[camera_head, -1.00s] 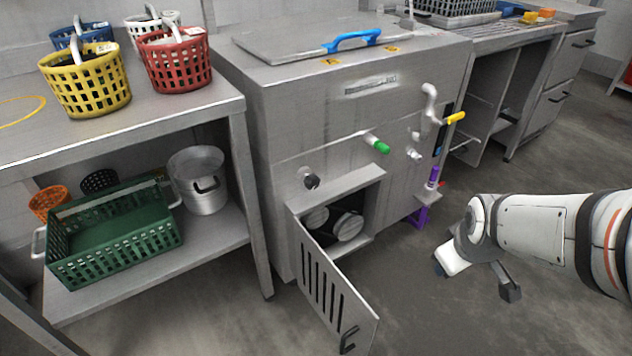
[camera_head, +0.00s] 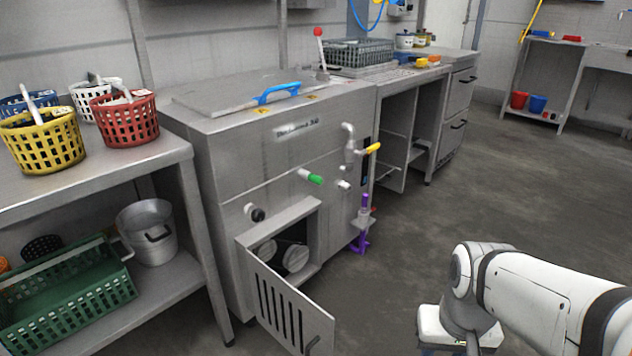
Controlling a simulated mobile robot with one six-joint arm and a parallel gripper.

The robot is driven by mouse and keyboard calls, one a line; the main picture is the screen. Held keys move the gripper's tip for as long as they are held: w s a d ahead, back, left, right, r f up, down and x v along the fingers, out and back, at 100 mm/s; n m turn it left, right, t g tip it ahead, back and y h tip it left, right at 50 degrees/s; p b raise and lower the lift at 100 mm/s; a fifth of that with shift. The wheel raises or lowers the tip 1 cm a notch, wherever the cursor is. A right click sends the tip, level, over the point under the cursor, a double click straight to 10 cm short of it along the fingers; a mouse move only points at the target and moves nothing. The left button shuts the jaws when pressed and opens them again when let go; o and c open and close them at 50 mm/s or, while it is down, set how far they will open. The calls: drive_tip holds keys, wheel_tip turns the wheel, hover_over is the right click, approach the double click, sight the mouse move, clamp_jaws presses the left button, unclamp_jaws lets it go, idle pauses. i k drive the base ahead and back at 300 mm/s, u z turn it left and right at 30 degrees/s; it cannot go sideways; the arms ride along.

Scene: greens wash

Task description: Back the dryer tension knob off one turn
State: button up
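A steel wash machine (camera_head: 225,150) stands left of centre. A small round black knob (camera_head: 255,213) sits on its front, above and left of an open hatch. Inside the hatch are two round metal parts (camera_head: 297,257). I cannot tell which part is the dryer tension knob. My white arm (camera_head: 545,290) reaches in from the lower right, apart from the machine. Its end is low at the bottom edge, where the fingers are cut off or hidden, so open or shut does not show.
The hatch door (camera_head: 290,312) hangs open toward me. Green (camera_head: 312,179) and yellow (camera_head: 373,148) handles and a purple-marked fitting (camera_head: 363,215) stick out from the machine's front. A steel shelf (camera_head: 170,165) with baskets stands at left. Floor (camera_head: 430,225) is clear at right.

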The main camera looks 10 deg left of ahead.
sight(258, 215)
drive_tip(key=z, duration=1.5)
drive_tip(key=k, duration=0.75)
drive_tip(key=u, duration=1.75)
drive_tip(key=i, duration=1)
drive_tip(key=u, duration=0.05)
